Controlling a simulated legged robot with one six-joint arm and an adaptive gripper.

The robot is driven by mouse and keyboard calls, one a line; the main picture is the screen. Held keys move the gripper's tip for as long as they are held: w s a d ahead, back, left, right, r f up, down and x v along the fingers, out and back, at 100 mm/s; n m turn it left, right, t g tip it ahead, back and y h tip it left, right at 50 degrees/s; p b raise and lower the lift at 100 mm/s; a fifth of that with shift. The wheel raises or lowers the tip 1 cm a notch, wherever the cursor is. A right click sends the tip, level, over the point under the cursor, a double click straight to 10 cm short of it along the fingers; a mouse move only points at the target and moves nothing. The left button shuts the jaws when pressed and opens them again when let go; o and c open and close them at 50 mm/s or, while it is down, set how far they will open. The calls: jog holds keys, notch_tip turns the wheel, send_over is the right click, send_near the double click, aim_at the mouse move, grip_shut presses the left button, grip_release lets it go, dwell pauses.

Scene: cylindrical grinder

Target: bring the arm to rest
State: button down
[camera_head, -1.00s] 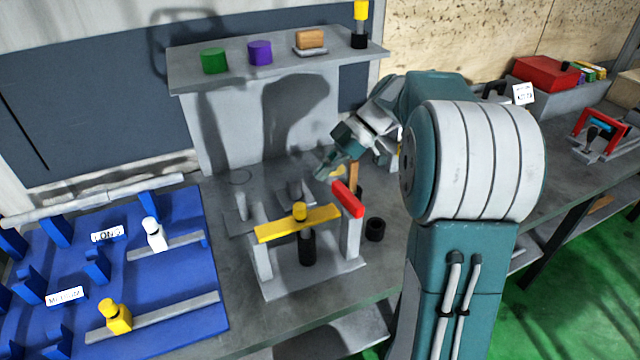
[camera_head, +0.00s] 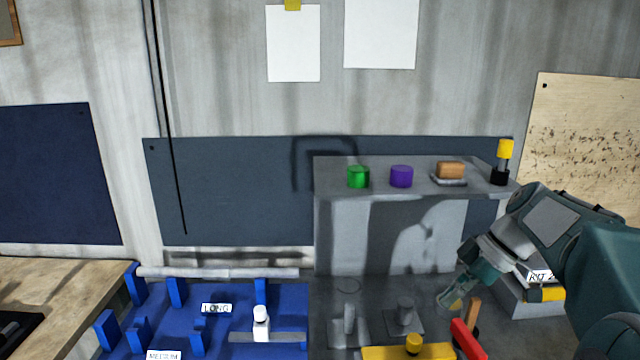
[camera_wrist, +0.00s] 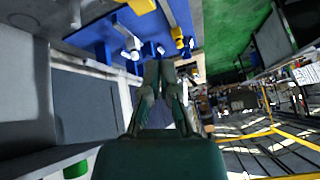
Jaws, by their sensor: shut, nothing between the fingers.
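My gripper (camera_head: 450,300) is at the lower right in the head view, at the end of my teal and grey arm. It hangs above the bench, left of the wooden handle and apart from the shelf. In the wrist view my gripper (camera_wrist: 160,75) shows its two dark fingers close together at the centre, with nothing held between them. The gripper touches nothing that I can make out.
A grey shelf (camera_head: 330,190) carries a green cylinder (camera_head: 358,177), a purple cylinder (camera_head: 401,176) and a brown block (camera_head: 451,170). The yellow bar (camera_head: 385,352) and red bar (camera_head: 467,340) lie low near my arm. A blue board (camera_head: 285,300) with fixtures is at left.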

jog(key=s+a+f+m+t+h, duration=0.2)
jog(key=s+a+m+h, duration=0.1)
jog(key=s+m, duration=0.4)
jog(key=s+a+f+m+t+h, duration=0.3)
jog(key=s+m, duration=0.4)
jog(key=s, duration=0.3)
jog(key=shift+s+a+f+h, duration=0.4)
jog(key=shift+a+h, duration=0.1)
jog(key=shift+a, duration=0.15)
jog(key=shift+a, duration=0.1)
